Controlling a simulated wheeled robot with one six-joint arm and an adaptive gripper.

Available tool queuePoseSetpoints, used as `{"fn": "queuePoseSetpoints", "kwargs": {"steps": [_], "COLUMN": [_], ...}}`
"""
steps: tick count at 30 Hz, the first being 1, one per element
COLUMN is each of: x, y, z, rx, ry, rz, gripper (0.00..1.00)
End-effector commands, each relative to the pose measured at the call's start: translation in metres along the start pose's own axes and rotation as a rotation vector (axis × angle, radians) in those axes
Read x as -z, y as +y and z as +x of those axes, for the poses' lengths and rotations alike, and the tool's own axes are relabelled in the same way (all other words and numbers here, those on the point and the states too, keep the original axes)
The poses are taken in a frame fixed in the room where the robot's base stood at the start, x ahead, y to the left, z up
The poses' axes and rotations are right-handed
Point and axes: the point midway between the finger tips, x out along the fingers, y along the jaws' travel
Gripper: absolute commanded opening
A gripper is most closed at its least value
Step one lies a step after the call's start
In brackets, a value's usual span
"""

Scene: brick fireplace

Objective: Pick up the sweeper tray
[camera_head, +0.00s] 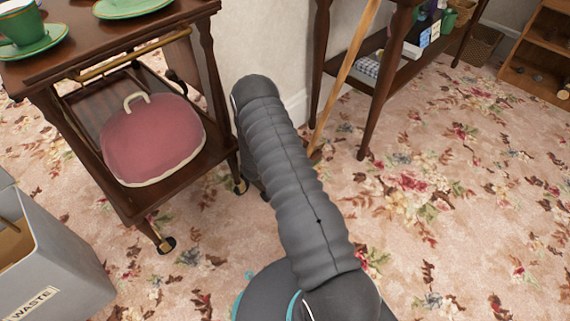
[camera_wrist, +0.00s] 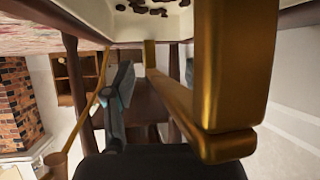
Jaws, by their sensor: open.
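I cannot surely pick out the sweeper tray in either view. In the wrist view, a thick brass-coloured bar (camera_wrist: 235,75) with a squared bend stands very close to the camera and covers much of the right half. A cream surface (camera_wrist: 181,25) with dark reddish patches shows at the top; I cannot tell what it is. My gripper (camera_wrist: 152,85) is open, with a grey finger left of the bar; the bar hides part of it. I see nothing held between the fingers. In the head view my arm hides the gripper.
A wooden trolley (camera_head: 186,18) at left carries green dishes above and a pink cushion-like cover (camera_head: 153,140) below. A grey waste bin (camera_head: 66,270) stands at lower left. A wooden pole (camera_head: 346,75) leans by a dark table (camera_head: 377,100). The patterned carpet (camera_head: 460,220) at right is clear.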

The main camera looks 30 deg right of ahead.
Motion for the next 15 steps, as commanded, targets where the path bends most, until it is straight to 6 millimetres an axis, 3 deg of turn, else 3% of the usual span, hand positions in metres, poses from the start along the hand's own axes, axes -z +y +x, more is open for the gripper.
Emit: {"fn": "queuePoseSetpoints", "kwargs": {"steps": [1,7,15], "x": [0.0,0.0001,0.0003], "y": [0.0,0.0,-0.0002], "z": [-0.0002,-0.0003,-0.0004], "rx": [0.0,0.0,0.001], "ry": [0.0,0.0,0.001], "rz": [0.0,0.0,-0.001], "gripper": [0.51,0.01,0.0]}}
